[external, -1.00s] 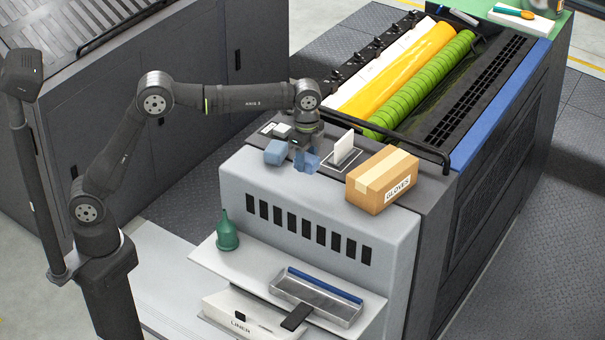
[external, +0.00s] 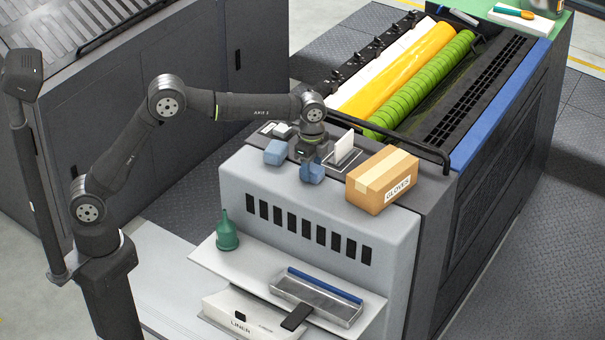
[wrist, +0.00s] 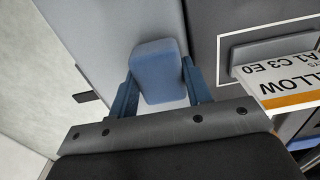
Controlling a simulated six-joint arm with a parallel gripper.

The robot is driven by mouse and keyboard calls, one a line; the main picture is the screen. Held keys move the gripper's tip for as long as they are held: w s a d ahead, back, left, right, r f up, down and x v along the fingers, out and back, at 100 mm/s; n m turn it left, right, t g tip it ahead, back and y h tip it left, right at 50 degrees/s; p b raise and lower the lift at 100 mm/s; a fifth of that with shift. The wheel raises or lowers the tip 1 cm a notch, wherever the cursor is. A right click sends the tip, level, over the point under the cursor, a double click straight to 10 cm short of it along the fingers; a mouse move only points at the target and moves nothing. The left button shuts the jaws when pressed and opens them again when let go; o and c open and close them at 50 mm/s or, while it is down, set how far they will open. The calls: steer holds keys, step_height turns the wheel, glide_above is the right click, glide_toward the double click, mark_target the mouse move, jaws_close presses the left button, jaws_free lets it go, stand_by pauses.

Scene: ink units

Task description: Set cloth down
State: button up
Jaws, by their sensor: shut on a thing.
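The cloth is a folded pale-blue pad (wrist: 158,70). It sits between the two blue fingers of my gripper (wrist: 158,88) in the wrist view. In the external view, my gripper (external: 312,166) points down, shut on the cloth (external: 313,174), near the front edge of the machine's top between another blue block and the carton. The cloth is over the light grey front part of the machine top. I cannot tell whether its underside touches the surface.
Another blue block (external: 275,152) lies left of my gripper. A white card (external: 344,146) stands in a holder behind-right; its lettering shows in the wrist view (wrist: 282,78). The GLOVES carton (external: 382,180) is to the right.

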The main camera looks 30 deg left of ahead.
mark_target(312, 167)
steer(key=o, duration=1)
steer(key=shift+f, duration=0.1)
steer(key=shift+c, duration=0.2)
step_height(312, 167, up, 12)
step_height(312, 167, down, 12)
steer(key=shift+f, duration=0.2)
steer(key=shift+r, duration=2.2)
